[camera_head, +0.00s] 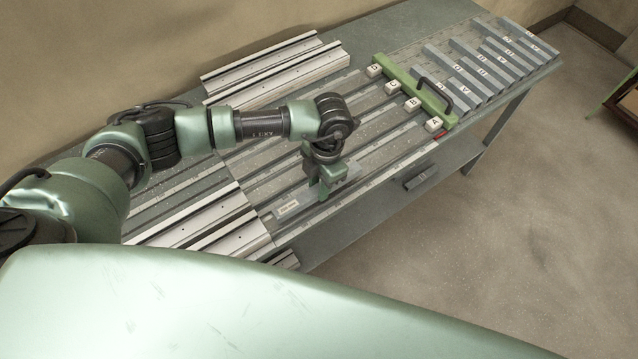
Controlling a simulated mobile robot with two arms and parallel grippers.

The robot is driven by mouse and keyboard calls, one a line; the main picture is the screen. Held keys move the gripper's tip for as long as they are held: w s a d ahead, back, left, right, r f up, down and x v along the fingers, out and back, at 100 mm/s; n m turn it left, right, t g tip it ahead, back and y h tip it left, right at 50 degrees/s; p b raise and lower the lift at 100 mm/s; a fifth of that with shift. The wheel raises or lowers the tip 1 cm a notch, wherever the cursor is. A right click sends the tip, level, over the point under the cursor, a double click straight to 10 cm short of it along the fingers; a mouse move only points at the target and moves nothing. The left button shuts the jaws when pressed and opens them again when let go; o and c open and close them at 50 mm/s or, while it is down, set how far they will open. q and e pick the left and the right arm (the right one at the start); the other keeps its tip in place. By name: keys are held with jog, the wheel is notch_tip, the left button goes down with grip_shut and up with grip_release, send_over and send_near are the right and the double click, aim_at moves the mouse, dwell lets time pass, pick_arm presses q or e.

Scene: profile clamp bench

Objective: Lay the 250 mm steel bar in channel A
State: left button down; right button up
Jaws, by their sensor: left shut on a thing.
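My left gripper (322,193) points down over the near side of the bench and is shut on a flat grey steel bar (346,177). The bar shows on both sides of the fingers, and a white label (287,208) sits at its left end; the print is too small to read surely. The bar runs along the line of channel A (396,152), the nearest channel, marked by a white block with A (434,124). I cannot tell whether it rests in the channel or hangs just above it. The gripper hides the bar's middle. My right gripper is not in view.
A green clamp beam (397,79) with a black handle (437,93) crosses the channels' right ends. Several lettered grey bars (468,85) lie beyond it. Aluminium profiles (275,66) lie at the back, others (215,220) at the left front.

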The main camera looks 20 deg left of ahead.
pick_arm(q)
jog(key=shift+f, duration=0.45)
jog(key=shift+f+b, duration=0.35)
jog(key=shift+b, duration=0.05)
jog(key=c, duration=1.1)
grip_release()
jog(key=shift+r, duration=0.15)
